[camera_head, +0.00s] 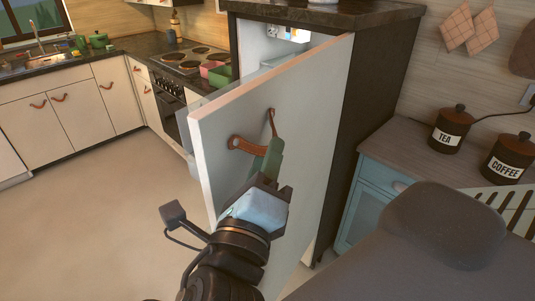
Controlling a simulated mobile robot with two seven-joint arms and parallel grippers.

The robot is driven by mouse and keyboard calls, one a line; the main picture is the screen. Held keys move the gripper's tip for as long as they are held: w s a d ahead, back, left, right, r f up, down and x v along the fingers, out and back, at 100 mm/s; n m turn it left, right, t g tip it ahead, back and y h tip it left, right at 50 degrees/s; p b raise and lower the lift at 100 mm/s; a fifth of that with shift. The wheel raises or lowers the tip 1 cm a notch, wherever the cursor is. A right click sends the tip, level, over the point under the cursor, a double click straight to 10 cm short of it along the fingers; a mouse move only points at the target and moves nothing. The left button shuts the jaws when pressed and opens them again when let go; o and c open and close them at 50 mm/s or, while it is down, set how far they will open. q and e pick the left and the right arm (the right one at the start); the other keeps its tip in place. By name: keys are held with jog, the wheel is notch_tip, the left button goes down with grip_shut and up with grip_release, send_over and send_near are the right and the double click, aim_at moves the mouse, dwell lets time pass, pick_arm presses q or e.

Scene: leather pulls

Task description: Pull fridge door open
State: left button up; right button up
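The fridge door (309,150) is a pale panel that stands partly open, swung out from the dark cabinet. The lit fridge interior (285,37) shows above its top edge. A brown leather pull (244,145) is fixed to the door's outer face, and its right part is hidden behind my gripper. My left gripper (272,148) is at the pull, with a grey-green finger overlapping it. Only one finger shows clearly, so I cannot tell whether it grips the leather. My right gripper is not in view.
The floor (95,225) left of the door is clear. A stove (190,62) and counter cabinets (75,110) stand at the back left. Right of the fridge, a blue cabinet (370,205) carries tea (450,130) and coffee (510,158) canisters.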

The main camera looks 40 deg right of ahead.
pick_arm(q)
jog(key=v, duration=0.6)
jog(key=shift+s+a, duration=0.2)
dwell(0.4)
